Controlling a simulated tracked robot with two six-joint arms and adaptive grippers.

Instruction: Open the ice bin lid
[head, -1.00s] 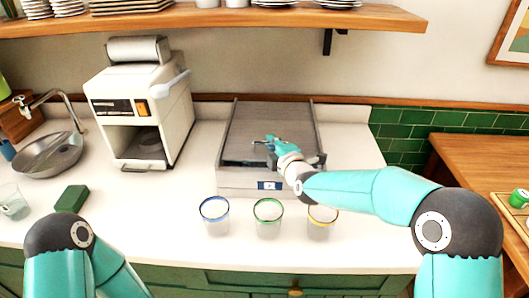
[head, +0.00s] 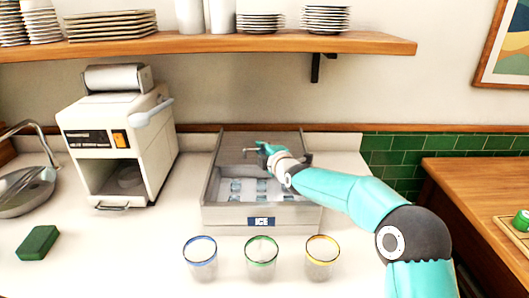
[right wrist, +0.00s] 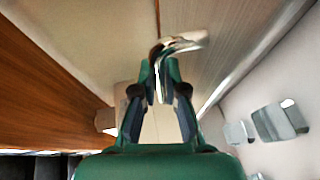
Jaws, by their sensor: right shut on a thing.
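The grey ice bin (head: 218,218) stands on the counter with an ICE label on its front. Its lid (head: 232,140) covers the back part, and the front part is open, showing several ice cubes (head: 262,186). My right gripper (head: 264,149) is over the lid, shut on its metal handle (head: 249,150). In the right wrist view, the fingers (right wrist: 160,78) close around the shiny handle (right wrist: 184,42), with the lid (right wrist: 235,45) behind it and ice cubes (right wrist: 280,121) at right. My left gripper is out of view.
Blue-rimmed (head: 201,262), green-rimmed (head: 261,262) and yellow-rimmed (head: 321,262) glasses stand in front of the bin. A cream machine (head: 125,140) stands left of it, near a green sponge (head: 38,242). A shelf (head: 220,47) with dishes hangs above.

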